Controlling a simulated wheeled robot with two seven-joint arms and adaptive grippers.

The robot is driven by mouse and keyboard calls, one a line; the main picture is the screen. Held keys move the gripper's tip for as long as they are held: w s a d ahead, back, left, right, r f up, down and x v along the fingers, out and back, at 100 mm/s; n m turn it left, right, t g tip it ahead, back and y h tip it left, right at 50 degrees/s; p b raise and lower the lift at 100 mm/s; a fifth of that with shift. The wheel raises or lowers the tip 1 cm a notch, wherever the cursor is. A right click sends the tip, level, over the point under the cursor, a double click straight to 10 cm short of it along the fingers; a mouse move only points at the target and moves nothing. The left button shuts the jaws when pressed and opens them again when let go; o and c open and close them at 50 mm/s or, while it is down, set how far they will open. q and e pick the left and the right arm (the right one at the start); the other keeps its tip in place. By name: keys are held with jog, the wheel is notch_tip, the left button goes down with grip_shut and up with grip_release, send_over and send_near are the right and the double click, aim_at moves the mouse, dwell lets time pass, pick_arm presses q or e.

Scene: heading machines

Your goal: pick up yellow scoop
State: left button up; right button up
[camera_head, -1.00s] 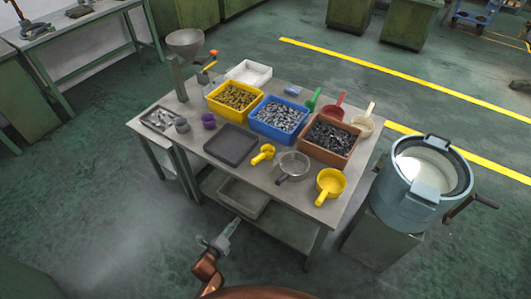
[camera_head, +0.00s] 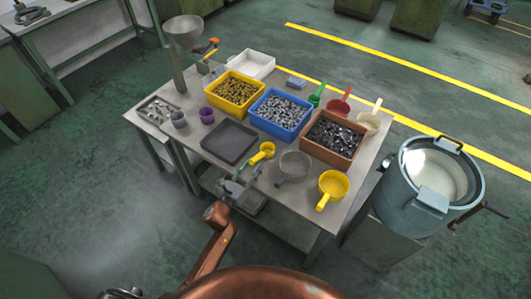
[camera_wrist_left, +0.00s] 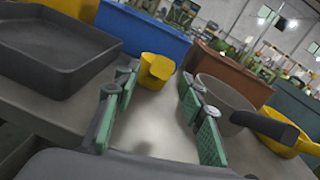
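A small yellow scoop (camera_head: 264,152) lies near the front edge of the table, just right of the dark grey tray. It also shows in the left wrist view (camera_wrist_left: 157,70), just ahead of the fingers and between their lines. A larger yellow scoop (camera_head: 332,187) stands at the front right corner, its handle towards the edge; it shows partly in the left wrist view (camera_wrist_left: 285,132). My left gripper (camera_head: 246,173) is open and empty at the table's front edge, with green finger pads apart in the left wrist view (camera_wrist_left: 156,92). My right gripper is out of view.
The dark grey tray (camera_head: 229,142) is left of the small scoop and a grey pan (camera_head: 295,166) is right of it. Yellow (camera_head: 214,92), blue (camera_head: 264,122) and brown (camera_head: 313,153) bins of parts stand behind. A blue-grey drum (camera_head: 397,205) is right of the table.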

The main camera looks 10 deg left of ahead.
aim_at(258, 158)
pick_arm(q)
jog(key=x, duration=0.3)
jog(key=shift+w, duration=0.65)
grip_shut()
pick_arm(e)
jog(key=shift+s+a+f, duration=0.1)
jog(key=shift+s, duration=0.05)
